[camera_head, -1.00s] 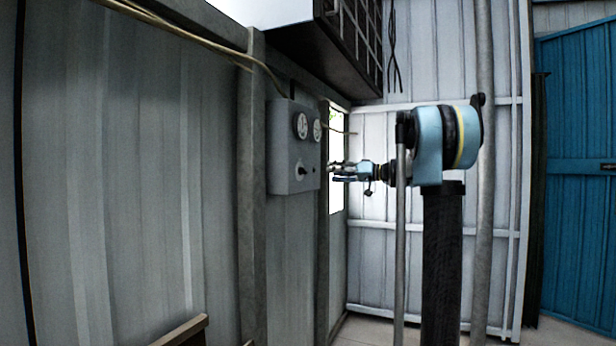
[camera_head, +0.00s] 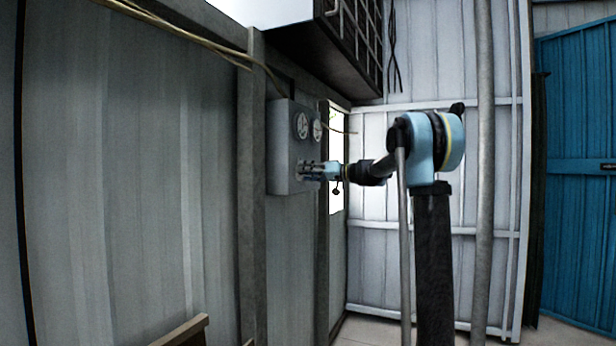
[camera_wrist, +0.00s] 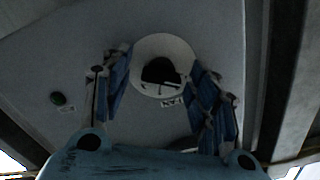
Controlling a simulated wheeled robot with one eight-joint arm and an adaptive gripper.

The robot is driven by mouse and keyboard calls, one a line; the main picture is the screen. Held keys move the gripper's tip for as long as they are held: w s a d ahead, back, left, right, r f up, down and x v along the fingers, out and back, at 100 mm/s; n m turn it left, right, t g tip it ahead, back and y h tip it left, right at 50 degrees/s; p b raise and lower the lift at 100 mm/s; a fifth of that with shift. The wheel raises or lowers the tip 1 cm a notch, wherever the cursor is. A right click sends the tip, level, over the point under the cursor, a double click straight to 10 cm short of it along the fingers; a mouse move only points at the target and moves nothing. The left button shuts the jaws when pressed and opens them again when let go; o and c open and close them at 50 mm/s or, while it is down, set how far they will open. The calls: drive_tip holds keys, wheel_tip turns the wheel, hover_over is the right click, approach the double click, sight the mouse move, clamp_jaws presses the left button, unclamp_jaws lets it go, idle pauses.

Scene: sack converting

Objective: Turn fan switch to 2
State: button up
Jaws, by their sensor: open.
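The fan switch is a dark rotary knob on a pale round plate (camera_wrist: 178,49) with a small label below it, seen in the wrist view. It sits on a grey control box (camera_head: 281,150) mounted on the wall. My gripper (camera_head: 303,170) is at the front of the box, over the knob area. In the wrist view my gripper (camera_wrist: 160,88) is open, with one blue finger on each side of the knob. I cannot tell whether the fingers touch it. In the head view the gripper hides the knob.
Two round gauges, one left (camera_head: 301,125) and one right (camera_head: 317,130), sit above the switch on the box. A vertical post (camera_head: 252,200) stands left of the box. A dark caged unit (camera_head: 345,45) hangs above.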

drive_tip(key=c, duration=1.1)
